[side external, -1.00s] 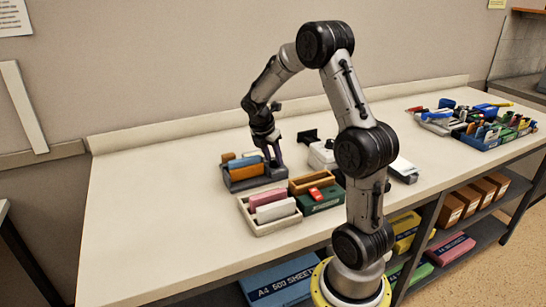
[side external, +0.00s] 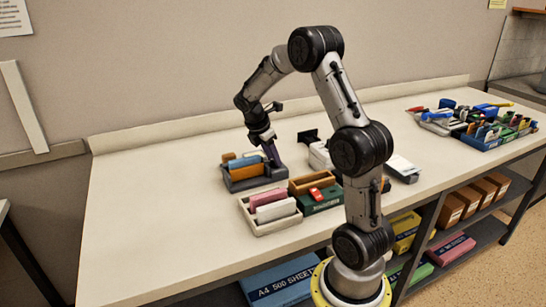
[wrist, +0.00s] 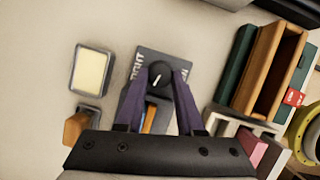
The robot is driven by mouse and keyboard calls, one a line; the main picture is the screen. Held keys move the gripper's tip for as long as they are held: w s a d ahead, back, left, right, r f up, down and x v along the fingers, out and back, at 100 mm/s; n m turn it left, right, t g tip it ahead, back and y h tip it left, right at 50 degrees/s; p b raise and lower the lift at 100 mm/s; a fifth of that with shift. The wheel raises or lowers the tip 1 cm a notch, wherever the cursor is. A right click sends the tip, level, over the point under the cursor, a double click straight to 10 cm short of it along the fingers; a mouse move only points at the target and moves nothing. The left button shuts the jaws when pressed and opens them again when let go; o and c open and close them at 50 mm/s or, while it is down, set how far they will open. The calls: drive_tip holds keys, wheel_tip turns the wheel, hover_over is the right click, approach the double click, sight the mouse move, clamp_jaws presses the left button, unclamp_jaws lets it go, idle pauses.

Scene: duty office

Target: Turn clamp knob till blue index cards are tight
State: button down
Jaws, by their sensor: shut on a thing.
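A grey card holder (side external: 259,184) stands on the bench at the centre left. Light blue index cards (side external: 243,162) stand upright in it behind an orange-brown card block (side external: 247,172). In the wrist view a round black clamp knob (wrist: 158,80) with a white pointer line sits between my purple fingers, on a dark grey plate with partly hidden white letters. My gripper (wrist: 159,73) is shut on the knob; it also shows at the holder's right end in the side view (side external: 272,157). My fingers and palm hide most of the cards in the wrist view, so their tightness cannot be judged.
A cream tray (side external: 262,229) with pink and white blocks stands in front, beside an open wooden box (side external: 313,181) and a green box (side external: 322,202). A white device (side external: 320,157) is behind. The bench left of the holder is clear.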

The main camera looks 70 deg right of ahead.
drive_tip(key=m, duration=0.2)
drive_tip(key=m+g+y, duration=0.1)
drive_tip(key=m, duration=0.1)
drive_tip(key=shift+w+d+m, duration=0.15)
drive_tip(key=shift+w+m, duration=0.05)
drive_tip(key=shift+m, duration=0.1)
drive_tip(key=shift+d+m+g+y, duration=0.1)
drive_tip(key=shift+m+g+y, duration=0.3)
drive_tip(key=shift+m, duration=0.75)
drive_tip(key=shift+d+m+g+y, duration=0.1)
drive_tip(key=shift+m+y, duration=0.5)
drive_tip(key=shift+m, duration=0.55)
drive_tip(key=shift+r, duration=0.1)
drive_tip(key=c, duration=0.8)
unclamp_jaws()
drive_tip(key=v, duration=1.3)
drive_tip(key=shift+w+r, duration=0.3)
drive_tip(key=shift+a, duration=0.1)
